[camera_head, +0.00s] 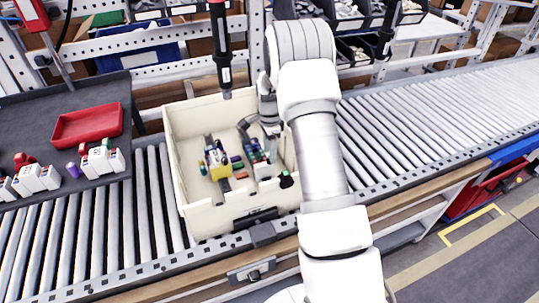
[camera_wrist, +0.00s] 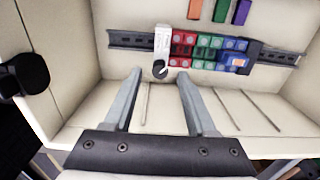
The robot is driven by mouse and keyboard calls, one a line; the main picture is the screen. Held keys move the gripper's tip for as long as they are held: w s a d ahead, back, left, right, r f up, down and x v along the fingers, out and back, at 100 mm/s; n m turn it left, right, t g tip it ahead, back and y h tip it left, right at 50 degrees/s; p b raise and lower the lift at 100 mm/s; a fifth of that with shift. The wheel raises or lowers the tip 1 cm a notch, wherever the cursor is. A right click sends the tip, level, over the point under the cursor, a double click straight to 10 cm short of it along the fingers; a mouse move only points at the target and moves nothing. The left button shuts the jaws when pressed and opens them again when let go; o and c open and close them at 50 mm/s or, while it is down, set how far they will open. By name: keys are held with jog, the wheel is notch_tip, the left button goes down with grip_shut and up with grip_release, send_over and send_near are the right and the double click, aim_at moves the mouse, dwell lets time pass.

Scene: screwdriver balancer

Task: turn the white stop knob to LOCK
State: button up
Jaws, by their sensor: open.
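In the wrist view, a tall white block (camera_wrist: 164,38) sits on the left part of a dark rail inside a cream box. A small round knob (camera_wrist: 160,69), dark with a white mark, is at its lower end. I cannot read any LOCK marking or tell its setting. My gripper (camera_wrist: 160,76) is open and empty, with one finger on each side of the knob in the picture; I see no contact. In the head view my gripper (camera_head: 269,121) reaches down into the box, and the white knob cannot be made out there.
Red, green and blue terminal blocks (camera_wrist: 210,46) sit right of the white block. The cream box (camera_head: 215,212) stands on a roller conveyor (camera_head: 430,115); its walls surround my gripper. A black knob (camera_wrist: 28,74) is on its wall. A screwdriver (camera_head: 222,60) hangs above.

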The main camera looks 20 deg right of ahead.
jog(key=shift+f, duration=1)
grip_shut()
